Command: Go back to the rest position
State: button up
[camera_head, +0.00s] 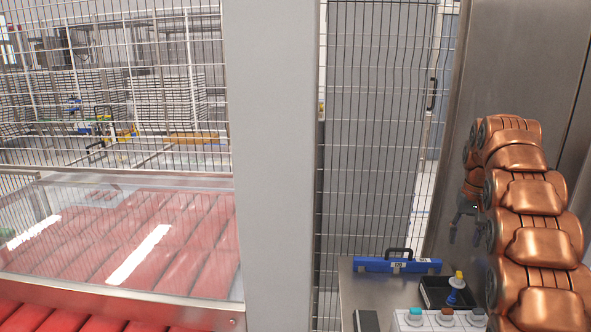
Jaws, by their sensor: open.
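My gripper (464,237) shows small and dark at the right, at the end of my copper-coloured arm, which rises from the lower right and bends over. Its fingers point down and look apart, with nothing seen between them. It hangs in front of a grey metal panel (497,75), above and apart from the table. A suction cup tool (456,288) with blue and yellow parts stands in a black tray (432,296) on the metal table (352,290), below my gripper.
A blue case (380,265) with a black handle lies at the table's back. A white rack (402,322) with several coloured tops stands at the front. Wire fencing (375,130) rises behind, next to a grey post (275,160).

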jog(key=s+a+n+g, duration=0.1)
jog(key=s+a, duration=1.4)
jog(key=s, duration=0.4)
jog(key=s+a+f+n, duration=0.1)
jog(key=s+a+f, duration=0.2)
jog(key=s, duration=0.5)
jog(key=s+a+f+n+g, duration=0.1)
jog(key=s+a+f, duration=0.2)
jog(key=s, duration=0.5)
jog(key=s+a+f, duration=0.2)
jog(key=s+f, duration=0.2)
jog(key=s, duration=0.5)
jog(key=shift+a+f+n+g, duration=0.15)
jog(key=shift+a+n+g, duration=0.15)
jog(key=shift+a+n, duration=0.1)
jog(key=shift+d, duration=0.1)
